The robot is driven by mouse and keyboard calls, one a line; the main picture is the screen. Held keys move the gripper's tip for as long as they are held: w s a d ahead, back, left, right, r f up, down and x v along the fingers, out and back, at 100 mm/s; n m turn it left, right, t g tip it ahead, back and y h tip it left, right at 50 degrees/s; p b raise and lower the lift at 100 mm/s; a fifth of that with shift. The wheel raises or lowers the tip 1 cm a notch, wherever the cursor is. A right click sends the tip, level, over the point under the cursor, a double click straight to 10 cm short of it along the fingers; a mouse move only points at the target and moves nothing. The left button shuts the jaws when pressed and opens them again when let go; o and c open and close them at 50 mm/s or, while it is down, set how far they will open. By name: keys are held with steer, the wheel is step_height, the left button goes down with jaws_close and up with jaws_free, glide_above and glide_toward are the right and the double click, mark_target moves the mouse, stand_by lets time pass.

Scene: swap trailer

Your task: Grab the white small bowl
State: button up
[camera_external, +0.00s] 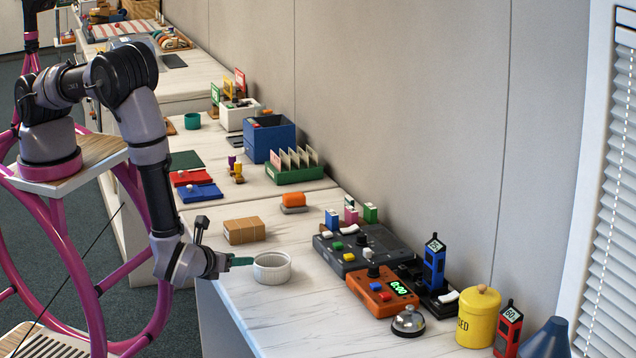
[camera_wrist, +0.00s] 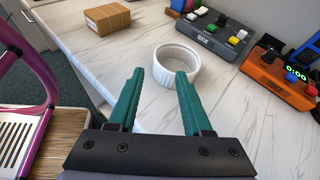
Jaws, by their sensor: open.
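The white small bowl (camera_external: 272,269) is round with ribbed sides and stands upright on the light marbled counter near its front edge. In the wrist view the bowl (camera_wrist: 177,68) lies just beyond my fingertips, ahead and a little right of the middle between them. My gripper (camera_external: 243,262) comes in from the left, low over the counter, with its teal fingers beside the bowl. In the wrist view my gripper (camera_wrist: 159,73) has its two fingers spread apart with nothing between them but counter. Whether the right fingertip touches the bowl's rim cannot be told.
A brown cardboard box (camera_external: 244,230) sits behind the bowl. A grey button panel (camera_external: 356,247) and an orange timer box (camera_external: 383,295) stand to the right, with a silver bell (camera_external: 408,321) nearer. The counter in front of the bowl is clear.

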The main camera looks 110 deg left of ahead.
mark_target(257, 258)
steer(key=x, duration=1)
steer(key=shift+s+f, duration=0.1)
steer(key=shift+s, duration=0.1)
jaws_close()
